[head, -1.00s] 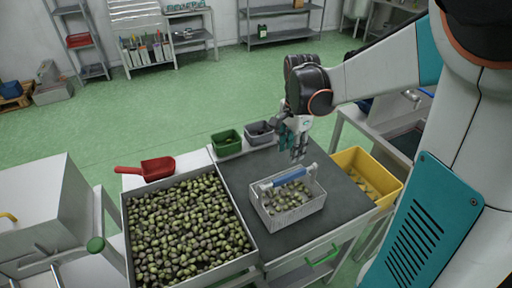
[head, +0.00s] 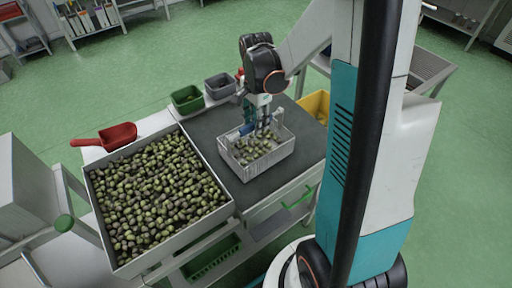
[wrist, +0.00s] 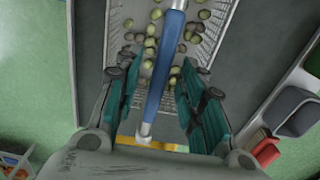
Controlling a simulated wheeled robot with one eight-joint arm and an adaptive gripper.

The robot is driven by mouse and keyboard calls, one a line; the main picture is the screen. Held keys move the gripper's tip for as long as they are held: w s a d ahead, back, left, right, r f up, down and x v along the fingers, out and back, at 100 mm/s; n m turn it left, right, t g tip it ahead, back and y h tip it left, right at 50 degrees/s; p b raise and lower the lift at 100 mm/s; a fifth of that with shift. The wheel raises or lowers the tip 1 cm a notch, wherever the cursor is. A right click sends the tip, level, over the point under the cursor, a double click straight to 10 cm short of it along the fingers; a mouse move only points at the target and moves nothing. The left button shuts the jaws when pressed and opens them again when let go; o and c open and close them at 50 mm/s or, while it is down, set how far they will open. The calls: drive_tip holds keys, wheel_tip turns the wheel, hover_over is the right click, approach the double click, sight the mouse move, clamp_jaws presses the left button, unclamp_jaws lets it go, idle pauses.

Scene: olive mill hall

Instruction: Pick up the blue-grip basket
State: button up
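The blue-grip basket (head: 258,158) is a grey mesh basket with olives inside, standing on the dark worktop. Its blue grip (wrist: 165,65) runs lengthwise through the middle of the wrist view. My gripper (head: 257,126) is over the basket, pointing down, at the handle. In the wrist view its teal fingers (wrist: 162,108) are spread on both sides of the blue grip, with a gap on each side. The gripper is open and holds nothing. In the head view the fingers partly hide the handle.
A large tray of olives (head: 228,211) stands left of the basket, with a red scoop (head: 118,137) behind it. A green bin (head: 187,99) and a grey bin (head: 220,86) stand at the worktop's back edge. A yellow bin (head: 315,105) is to the right.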

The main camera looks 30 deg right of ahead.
wheel_tip(320, 180, down, 3)
drive_tip(key=shift+f+b, duration=0.1)
drive_tip(key=shift+b, duration=0.3)
clamp_jaws()
drive_tip(key=shift+r, duration=0.2)
